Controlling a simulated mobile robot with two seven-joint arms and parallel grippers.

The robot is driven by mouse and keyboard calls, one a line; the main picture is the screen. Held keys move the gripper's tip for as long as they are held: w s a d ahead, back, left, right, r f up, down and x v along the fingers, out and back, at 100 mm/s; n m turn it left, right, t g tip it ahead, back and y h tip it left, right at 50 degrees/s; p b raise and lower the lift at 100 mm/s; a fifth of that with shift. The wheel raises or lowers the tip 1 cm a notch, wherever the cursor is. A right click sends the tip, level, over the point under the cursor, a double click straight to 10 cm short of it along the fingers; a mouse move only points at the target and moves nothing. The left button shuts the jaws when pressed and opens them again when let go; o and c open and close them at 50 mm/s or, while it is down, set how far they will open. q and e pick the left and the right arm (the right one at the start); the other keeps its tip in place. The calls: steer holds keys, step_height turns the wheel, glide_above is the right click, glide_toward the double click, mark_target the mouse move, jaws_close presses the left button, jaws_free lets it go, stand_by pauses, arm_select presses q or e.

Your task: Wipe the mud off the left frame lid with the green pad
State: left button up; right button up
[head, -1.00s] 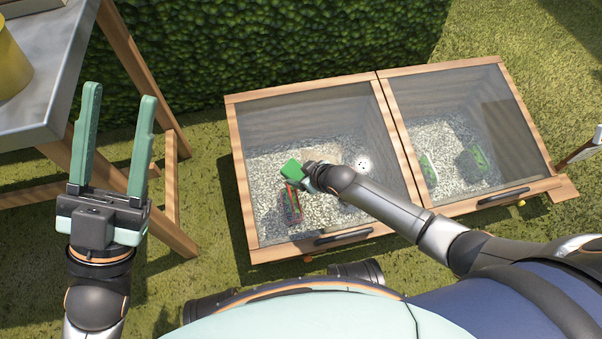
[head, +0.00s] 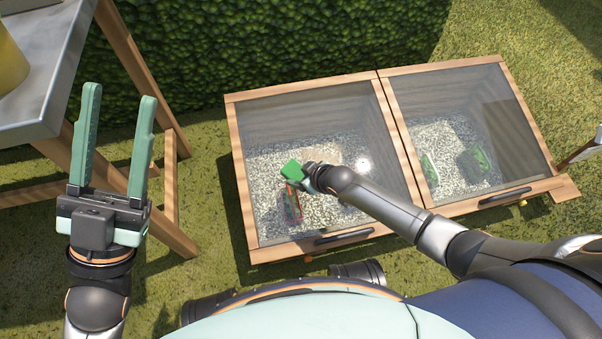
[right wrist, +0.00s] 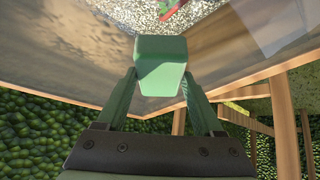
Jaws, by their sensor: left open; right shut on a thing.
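The left frame lid (head: 290,115) is a glass pane in a wooden rim, and it is closed. A hazy brownish smear (head: 322,152) shows on its glass near the middle, though I cannot tell its exact edges. My right gripper (head: 306,173) is over the lid, shut on the green pad (head: 291,169). The pad also shows between the fingers in the right wrist view (right wrist: 160,65), close to the glass; I cannot tell whether it touches. My left gripper (head: 118,140) is open and empty, upright left of the frame, fingers apart.
The right frame lid (head: 455,110) is closed beside it, with green-and-white items under the glass. A red-edged item (head: 291,203) lies under the left glass. A metal-topped table (head: 50,100) stands at left, and a hedge (head: 260,45) is behind.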

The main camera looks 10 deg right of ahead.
steer(key=shift+w+f, duration=0.1)
steer(key=shift+f, duration=0.3)
